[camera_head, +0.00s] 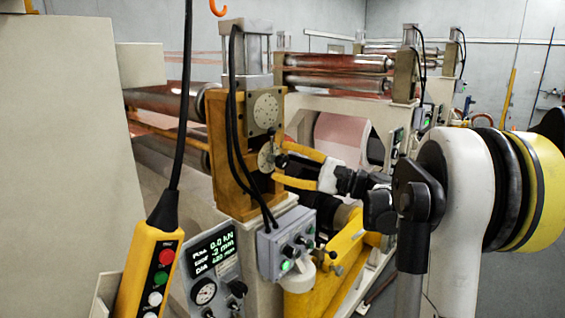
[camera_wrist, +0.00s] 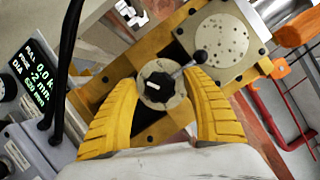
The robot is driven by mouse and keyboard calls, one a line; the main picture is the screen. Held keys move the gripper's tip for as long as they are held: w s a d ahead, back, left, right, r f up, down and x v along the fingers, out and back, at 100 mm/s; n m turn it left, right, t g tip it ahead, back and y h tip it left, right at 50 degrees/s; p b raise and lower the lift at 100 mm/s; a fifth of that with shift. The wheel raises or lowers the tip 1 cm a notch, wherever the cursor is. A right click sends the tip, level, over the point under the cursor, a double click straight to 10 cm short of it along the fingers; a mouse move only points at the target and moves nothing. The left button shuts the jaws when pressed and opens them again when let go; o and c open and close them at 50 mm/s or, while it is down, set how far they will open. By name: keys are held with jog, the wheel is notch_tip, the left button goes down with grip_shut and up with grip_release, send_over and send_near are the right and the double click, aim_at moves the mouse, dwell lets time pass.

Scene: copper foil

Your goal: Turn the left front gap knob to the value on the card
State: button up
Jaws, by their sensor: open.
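A round dial knob (camera_wrist: 157,86) with a dark hub and a white pointer mark sits on the yellow machine block (camera_wrist: 163,130). In the head view the dial (camera_head: 266,157) is on the lower front of the block. My gripper (camera_wrist: 159,78) is open, its yellow fingers on either side of the dial; I cannot tell whether they touch it. In the head view my gripper (camera_head: 281,161) reaches the block from the right. A black ball-ended lever (camera_wrist: 200,57) lies at the dial's upper right. I cannot make out a card or the dial's scale.
A perforated round plate (camera_wrist: 222,42) sits just above the dial. A grey control box (camera_head: 288,243) is below it. A display panel (camera_head: 213,265) and a yellow pendant (camera_head: 155,262) on a black cable stand at the left. Black hoses pass beside the block.

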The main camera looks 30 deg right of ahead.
jog(key=v, duration=1.2)
